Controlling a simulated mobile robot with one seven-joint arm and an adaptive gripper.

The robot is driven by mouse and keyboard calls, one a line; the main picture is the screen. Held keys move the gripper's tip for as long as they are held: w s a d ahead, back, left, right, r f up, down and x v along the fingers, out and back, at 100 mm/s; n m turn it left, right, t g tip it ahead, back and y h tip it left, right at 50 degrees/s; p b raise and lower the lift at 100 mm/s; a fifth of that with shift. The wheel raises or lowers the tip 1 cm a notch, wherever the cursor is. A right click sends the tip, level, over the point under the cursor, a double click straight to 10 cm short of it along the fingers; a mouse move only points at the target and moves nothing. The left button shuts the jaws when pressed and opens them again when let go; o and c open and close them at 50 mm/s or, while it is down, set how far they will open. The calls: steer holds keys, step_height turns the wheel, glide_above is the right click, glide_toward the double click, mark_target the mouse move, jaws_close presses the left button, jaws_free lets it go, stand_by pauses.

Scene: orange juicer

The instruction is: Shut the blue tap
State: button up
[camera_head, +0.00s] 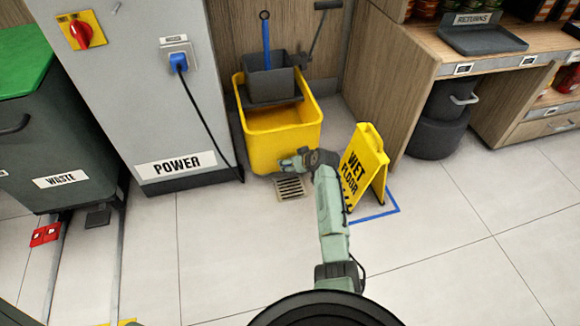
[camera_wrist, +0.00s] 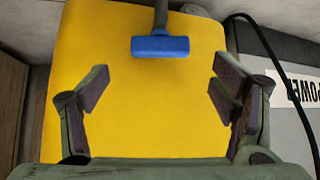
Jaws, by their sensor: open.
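The blue tap (camera_wrist: 160,46) shows in the wrist view as a blue bar handle on a grey stem, in front of the yellow mop bucket (camera_wrist: 135,110). It lies between the lines of my two fingers but beyond their tips, apart from both. My gripper (camera_wrist: 160,88) is open and empty, with one finger at each side. In the head view my gripper (camera_head: 292,161) is low at the front of the yellow bucket (camera_head: 262,140), above the floor drain (camera_head: 290,188). I cannot make out the tap in the head view.
A yellow wet floor sign (camera_head: 365,165) stands close to the right of my arm. The grey power cabinet (camera_head: 135,80) with a black cable (camera_head: 205,115) is left of the bucket. A wooden counter (camera_head: 400,80) stands at right. The floor front right is clear.

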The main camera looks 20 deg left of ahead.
steer(key=shift+b+x, duration=2.35)
steer(key=shift+x, duration=0.25)
steer(key=c, duration=1.2)
steer(key=shift+o, duration=0.2)
steer(key=p, duration=0.1)
steer(key=m+p, duration=0.1)
steer(key=p, duration=0.1)
steer(key=shift+s+a+r+t+h, duration=0.1)
steer(key=shift+s+r+t+h, duration=0.05)
steer(key=shift+r+t+h, duration=0.2)
steer(key=shift+f+m+t+h+p, duration=0.3)
steer(key=shift+m+t+h+p, duration=0.2)
steer(key=shift+m+p, duration=0.4)
steer(key=o, duration=1.2)
steer(key=shift+c, duration=0.2)
